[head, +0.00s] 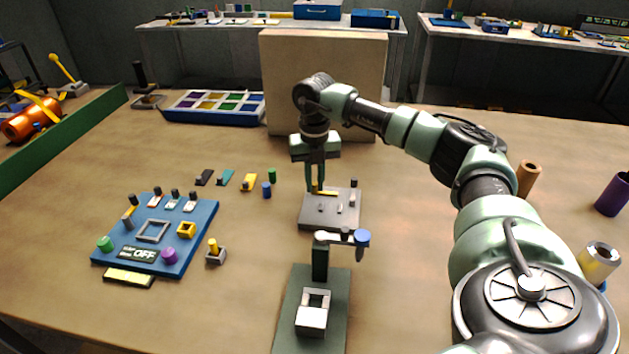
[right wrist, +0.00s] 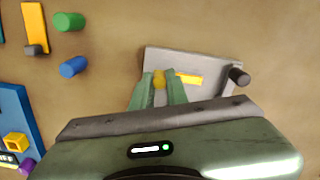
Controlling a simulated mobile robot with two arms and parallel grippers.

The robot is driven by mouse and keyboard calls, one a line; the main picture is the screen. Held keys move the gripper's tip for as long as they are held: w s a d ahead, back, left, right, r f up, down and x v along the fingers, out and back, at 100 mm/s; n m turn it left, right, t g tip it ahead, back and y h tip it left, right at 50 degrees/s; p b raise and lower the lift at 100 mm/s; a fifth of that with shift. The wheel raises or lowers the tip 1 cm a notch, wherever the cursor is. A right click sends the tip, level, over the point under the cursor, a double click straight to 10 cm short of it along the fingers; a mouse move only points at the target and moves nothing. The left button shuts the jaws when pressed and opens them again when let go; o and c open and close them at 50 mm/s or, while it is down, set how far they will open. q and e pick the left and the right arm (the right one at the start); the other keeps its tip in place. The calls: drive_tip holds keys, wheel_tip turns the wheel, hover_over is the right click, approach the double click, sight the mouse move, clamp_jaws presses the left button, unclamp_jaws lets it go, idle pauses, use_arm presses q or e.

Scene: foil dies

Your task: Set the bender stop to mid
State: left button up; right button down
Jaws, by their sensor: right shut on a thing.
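A small grey plate fixture (head: 318,217), which looks like the bender, lies on the table in the middle of the head view. It carries several light pegs, a black-topped post (head: 354,184) and a yellow part (head: 325,193), likely the stop. My right gripper (head: 316,189) points straight down at the plate's far left part. In the right wrist view its fingers (right wrist: 159,84) are shut on a yellow knob (right wrist: 159,77), with a yellow bar (right wrist: 190,79) just right of it. The gripper hides the plate's near side there. I cannot read any position marks. My left gripper is out of view.
A post stand with a blue knob (head: 362,238) stands just in front of the plate. A blue panel (head: 195,244) with switches lies left. Small blue (head: 266,190) and green (head: 272,174) cylinders stand left of the plate. A tan block (head: 285,85) stands behind.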

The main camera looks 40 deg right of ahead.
idle(0.3)
drive_tip(key=shift+s+a+r+p, duration=0.15)
drive_tip(key=shift+s+a+p, duration=0.2)
drive_tip(key=shift+p, duration=0.1)
drive_tip(key=c, duration=1.4)
unclamp_jaws()
wheel_tip(320, 180, up, 8)
drive_tip(key=shift+f+b, duration=0.2)
drive_tip(key=shift+b, duration=0.2)
